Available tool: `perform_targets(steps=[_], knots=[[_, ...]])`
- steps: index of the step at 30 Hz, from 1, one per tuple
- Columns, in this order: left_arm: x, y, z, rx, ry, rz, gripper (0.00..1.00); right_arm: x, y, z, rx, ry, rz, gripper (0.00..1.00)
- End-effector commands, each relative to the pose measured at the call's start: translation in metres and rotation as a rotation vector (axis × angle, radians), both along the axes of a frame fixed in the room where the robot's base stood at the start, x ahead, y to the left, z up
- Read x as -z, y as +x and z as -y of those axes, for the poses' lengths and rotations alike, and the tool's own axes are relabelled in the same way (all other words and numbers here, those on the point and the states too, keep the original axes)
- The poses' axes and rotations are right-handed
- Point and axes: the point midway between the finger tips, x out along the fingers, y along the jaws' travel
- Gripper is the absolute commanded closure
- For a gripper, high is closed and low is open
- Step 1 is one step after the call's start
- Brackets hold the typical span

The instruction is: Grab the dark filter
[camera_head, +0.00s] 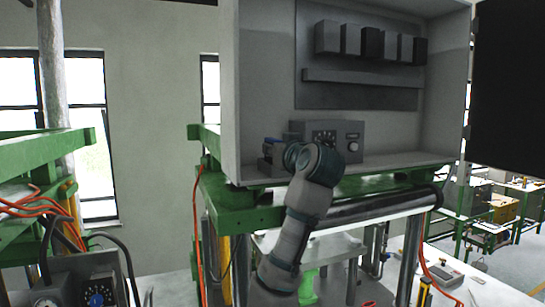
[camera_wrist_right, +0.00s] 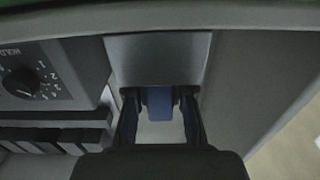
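Several box-shaped filters stand in a row on a shelf in the open grey cabinet. The middle one, the dark filter (camera_head: 372,43), looks blackest; the one at the right end (camera_head: 420,51) is also rather dark. My right gripper (camera_head: 274,151) is well below and left of the row, beside the dial box. In the right wrist view its two fingers (camera_wrist_right: 160,112) stand apart, on either side of a small blue part (camera_wrist_right: 160,103) at a grey block (camera_wrist_right: 158,58). Contact with the blue part is unclear. My left gripper is out of view.
The dial box (camera_head: 338,132) stands on the cabinet floor, close to my right gripper. The filter shelf (camera_head: 360,82) juts out above it. Cabinet side walls (camera_head: 229,90) bound the space. A green frame (camera_head: 250,217) carries the cabinet. A dark panel (camera_head: 510,80) is at right.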

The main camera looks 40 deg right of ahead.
Motion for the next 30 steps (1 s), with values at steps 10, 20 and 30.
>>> perform_targets(steps=[10, 20, 30], knots=[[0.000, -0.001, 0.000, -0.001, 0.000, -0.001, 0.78, 0.001, 0.002, -0.001, 0.000, 0.000, -0.003, 1.00], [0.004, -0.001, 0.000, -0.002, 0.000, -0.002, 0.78, -0.017, 0.000, 0.001, 0.000, 0.000, -0.001, 1.00], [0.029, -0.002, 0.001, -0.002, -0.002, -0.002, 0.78, -0.037, -0.042, -0.027, 0.000, -0.002, 0.004, 1.00]])
